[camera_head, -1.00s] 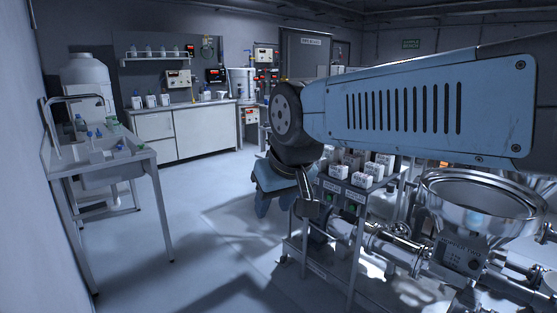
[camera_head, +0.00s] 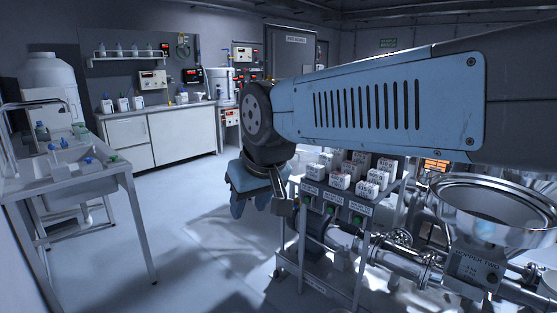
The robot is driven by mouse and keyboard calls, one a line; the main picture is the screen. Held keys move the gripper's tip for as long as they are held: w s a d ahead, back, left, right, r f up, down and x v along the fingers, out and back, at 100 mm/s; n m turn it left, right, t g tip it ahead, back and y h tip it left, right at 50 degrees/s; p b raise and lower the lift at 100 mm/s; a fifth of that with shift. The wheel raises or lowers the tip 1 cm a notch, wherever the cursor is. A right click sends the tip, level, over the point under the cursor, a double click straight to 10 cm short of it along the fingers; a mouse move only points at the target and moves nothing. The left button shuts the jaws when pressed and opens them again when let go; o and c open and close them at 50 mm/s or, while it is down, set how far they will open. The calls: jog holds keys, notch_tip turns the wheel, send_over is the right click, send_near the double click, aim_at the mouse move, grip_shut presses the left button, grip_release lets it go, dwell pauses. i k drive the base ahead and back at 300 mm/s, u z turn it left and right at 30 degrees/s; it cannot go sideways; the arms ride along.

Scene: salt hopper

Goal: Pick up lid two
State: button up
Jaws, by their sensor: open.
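I cannot make out lid two in this view. The steel hopper labelled hopper two (camera_head: 481,268) stands at the right, with a wide round rim and a shiny, bowl-like top. My gripper (camera_head: 250,203) hangs at the end of my blue arm, pointing down, left of the cart and well apart from the hopper.
A cart (camera_head: 315,200) with several white boxes on top stands between my gripper and the hopper. Steel pipes (camera_head: 400,262) run beside it. A sink table (camera_head: 75,186) stands at the left and a white cabinet (camera_head: 180,135) at the back. The floor (camera_head: 190,240) between them is clear.

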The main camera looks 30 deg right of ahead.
aim_at(298, 162)
jog(key=z, duration=0.15)
jog(key=i, duration=1.1)
jog(key=z, duration=0.75)
jog(key=i, duration=1.5)
jog(key=z, duration=0.55)
